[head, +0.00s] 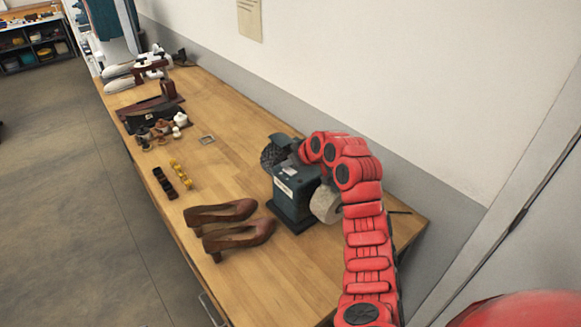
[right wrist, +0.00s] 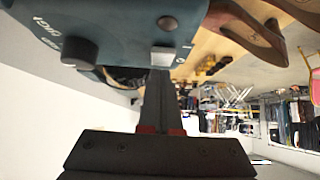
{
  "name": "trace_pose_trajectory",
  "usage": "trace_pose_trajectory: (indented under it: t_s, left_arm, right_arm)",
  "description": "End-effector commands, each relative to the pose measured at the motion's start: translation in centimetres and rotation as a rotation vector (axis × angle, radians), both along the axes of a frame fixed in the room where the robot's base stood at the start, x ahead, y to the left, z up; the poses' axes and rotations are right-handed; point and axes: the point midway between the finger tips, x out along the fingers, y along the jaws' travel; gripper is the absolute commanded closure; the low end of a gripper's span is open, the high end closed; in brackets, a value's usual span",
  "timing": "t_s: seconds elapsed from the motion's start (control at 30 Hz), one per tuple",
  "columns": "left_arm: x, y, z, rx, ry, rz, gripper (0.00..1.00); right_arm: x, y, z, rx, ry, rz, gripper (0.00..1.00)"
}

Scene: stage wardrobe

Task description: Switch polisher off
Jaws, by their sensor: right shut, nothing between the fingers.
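The polisher (head: 294,200) is a blue-grey bench machine with a black brush wheel (head: 271,156) on its left and a pale wheel (head: 325,204) on its right. In the right wrist view its panel (right wrist: 125,22) carries a dark knob (right wrist: 80,51), a round button (right wrist: 167,23) and a white rocker switch (right wrist: 163,57) beside printed marks. Which side of the rocker is pressed is unclear. My right gripper (right wrist: 158,75) is shut and empty, its fingertips at the rocker's edge; contact cannot be told. In the head view my red right arm partly hides the polisher. My left gripper is not in view.
Brown heeled shoes (head: 238,235) stand left of the polisher on the wooden bench (head: 205,180). The wall (head: 350,60) runs close behind. The bench's front end has free room.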

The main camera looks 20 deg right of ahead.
Motion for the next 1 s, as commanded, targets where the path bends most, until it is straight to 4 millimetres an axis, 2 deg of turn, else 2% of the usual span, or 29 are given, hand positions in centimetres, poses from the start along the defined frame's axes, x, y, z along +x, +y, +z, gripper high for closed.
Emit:
trace_pose_trajectory:
  t_s: [0.07, 0.4, 0.53, 0.73, 0.8, 1.0]
  left_arm:
    - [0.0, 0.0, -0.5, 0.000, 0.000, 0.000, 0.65]
    - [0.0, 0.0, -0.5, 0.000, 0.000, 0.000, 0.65]
    - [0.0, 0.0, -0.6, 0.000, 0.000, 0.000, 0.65]
    - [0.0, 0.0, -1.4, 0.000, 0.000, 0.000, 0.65]
    - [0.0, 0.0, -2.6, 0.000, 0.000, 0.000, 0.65]
    - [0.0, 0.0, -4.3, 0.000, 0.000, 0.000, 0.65]
  right_arm:
    - [0.3, 0.2, 0.0, 0.002, -0.001, 0.000, 1.00]
    - [0.4, 0.2, 0.1, -0.001, 0.000, 0.001, 1.00]
    - [0.6, 0.3, 0.8, 0.000, -0.001, 0.001, 1.00]
    - [1.2, 1.1, 4.5, 0.002, -0.007, 0.002, 1.00]
    - [0.1, 0.4, 5.4, -0.004, -0.009, 0.000, 1.00]
    - [-2.5, -0.5, 9.0, -0.004, -0.007, 0.000, 1.00]
